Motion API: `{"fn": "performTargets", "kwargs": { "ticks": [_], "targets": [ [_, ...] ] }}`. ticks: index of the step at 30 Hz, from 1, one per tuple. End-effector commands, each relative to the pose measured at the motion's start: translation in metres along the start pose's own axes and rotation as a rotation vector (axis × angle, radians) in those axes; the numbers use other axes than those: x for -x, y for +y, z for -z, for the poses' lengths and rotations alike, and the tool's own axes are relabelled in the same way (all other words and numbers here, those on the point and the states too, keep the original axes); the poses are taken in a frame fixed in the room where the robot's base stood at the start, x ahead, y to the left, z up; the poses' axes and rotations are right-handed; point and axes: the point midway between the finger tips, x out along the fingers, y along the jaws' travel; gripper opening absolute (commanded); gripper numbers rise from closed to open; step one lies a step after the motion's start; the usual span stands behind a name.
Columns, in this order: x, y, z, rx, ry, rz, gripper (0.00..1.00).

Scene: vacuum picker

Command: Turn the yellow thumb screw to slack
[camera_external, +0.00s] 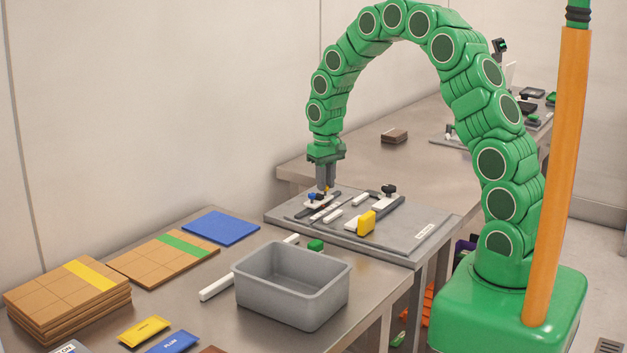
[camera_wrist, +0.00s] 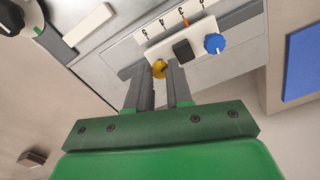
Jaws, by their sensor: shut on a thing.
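The yellow thumb screw (camera_wrist: 159,68) sits at the edge of a white block (camera_wrist: 190,42) on the grey fixture plate (camera_external: 430,236). My gripper (camera_wrist: 160,75) is shut on the screw, with one dark finger on each side of it. In the external view my gripper (camera_external: 326,189) points straight down at the plate's far left part, and only a speck of yellow shows at its tips. A blue knob (camera_wrist: 214,43) and a dark square piece (camera_wrist: 182,50) are on the same block. A numbered scale with a red mark (camera_wrist: 184,19) runs beside it.
A black knob (camera_external: 389,190) and an upright yellow piece (camera_external: 366,223) stand on the plate. A grey bin (camera_external: 291,287), cardboard stacks (camera_external: 66,292) and a blue sheet (camera_external: 220,228) occupy the nearer table. Wall lies close behind.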

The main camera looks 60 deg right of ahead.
Motion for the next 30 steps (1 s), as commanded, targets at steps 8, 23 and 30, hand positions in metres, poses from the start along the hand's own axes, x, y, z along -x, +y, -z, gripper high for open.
{"fn": "performTargets", "kwargs": {
  "ticks": [8, 23, 30],
  "targets": [
    [0.0008, -0.0009, 0.0012, 0.261, 0.004, 0.001, 0.0],
    [0.001, -0.0003, 0.0015, 0.724, 0.005, 0.001, 0.0],
    [0.0011, -0.0004, 0.0017, 0.894, 0.005, -0.001, 0.0]
  ]
}}
